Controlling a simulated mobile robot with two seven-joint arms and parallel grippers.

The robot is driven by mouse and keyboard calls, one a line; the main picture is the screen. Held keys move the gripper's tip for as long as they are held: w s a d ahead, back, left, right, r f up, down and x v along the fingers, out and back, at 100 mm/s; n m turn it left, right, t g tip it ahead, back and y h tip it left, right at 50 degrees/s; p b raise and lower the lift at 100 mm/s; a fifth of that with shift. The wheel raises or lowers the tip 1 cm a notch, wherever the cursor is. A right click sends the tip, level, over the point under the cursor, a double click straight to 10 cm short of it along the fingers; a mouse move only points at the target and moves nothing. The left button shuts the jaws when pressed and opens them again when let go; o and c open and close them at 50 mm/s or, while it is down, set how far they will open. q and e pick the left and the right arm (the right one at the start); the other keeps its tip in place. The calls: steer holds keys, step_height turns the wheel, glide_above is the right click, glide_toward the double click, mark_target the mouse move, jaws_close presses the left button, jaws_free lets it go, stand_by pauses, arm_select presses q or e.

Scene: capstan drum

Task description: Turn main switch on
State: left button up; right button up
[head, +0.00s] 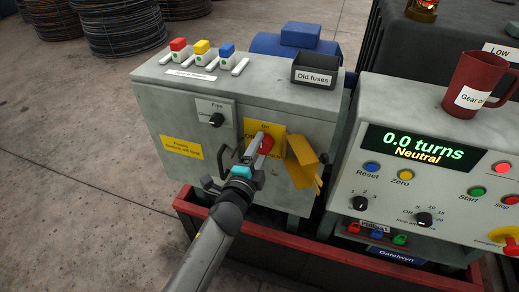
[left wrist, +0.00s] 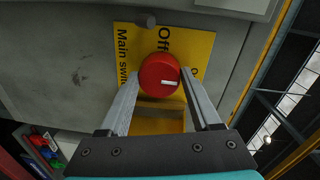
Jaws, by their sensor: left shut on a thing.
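The main switch is a red round knob (head: 266,144) on a yellow plate (head: 277,131) on the front of the grey cabinet. The plate has On at its top and Off at its left. My left gripper (head: 257,150) is shut on the knob. In the left wrist view the red knob (left wrist: 159,74) sits between the two fingertips. Its white mark points to the right of that picture, while Off is printed above the knob. On is not readable there. A yellow flap (head: 302,160) stands out to the right of the switch in the head view. My right gripper is not in view.
A black Old fuses bin (head: 315,72) and coloured fuses (head: 202,48) stand on the cabinet. A red frame edge (head: 300,240) runs below.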

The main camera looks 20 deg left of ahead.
arm_select(q)
steer(key=o, duration=1.4)
steer(key=shift+c, duration=0.2)
steer(key=s, duration=1.5)
steer(key=shift+a+r, duration=0.25)
steer(key=shift+r, duration=0.2)
steer(key=shift+s, duration=0.1)
steer(key=s+d+f+n+g, duration=0.1)
steer(key=s+f+n+g, duration=0.25)
steer(key=f, duration=1.05)
steer(key=s+d+f+n+g, duration=0.1)
steer(key=s+f+n+g, duration=0.3)
steer(key=f, duration=1.1)
steer(key=s+a+f+n+g, duration=0.2)
steer(key=s+f, duration=0.3)
steer(key=s, duration=0.3)
steer(key=s+a+f+n+g, duration=0.1)
steer(key=s+f+g, duration=0.3)
steer(key=s, duration=0.4)
steer(key=s+a+f+n+g, duration=0.2)
steer(key=s+f+n+g, duration=0.1)
steer(key=s+f, duration=0.3)
steer(key=shift+s+a+f+y+b, duration=0.15)
steer(key=shift+s+a+y+b, duration=0.25)
steer(key=shift+s, duration=0.6)
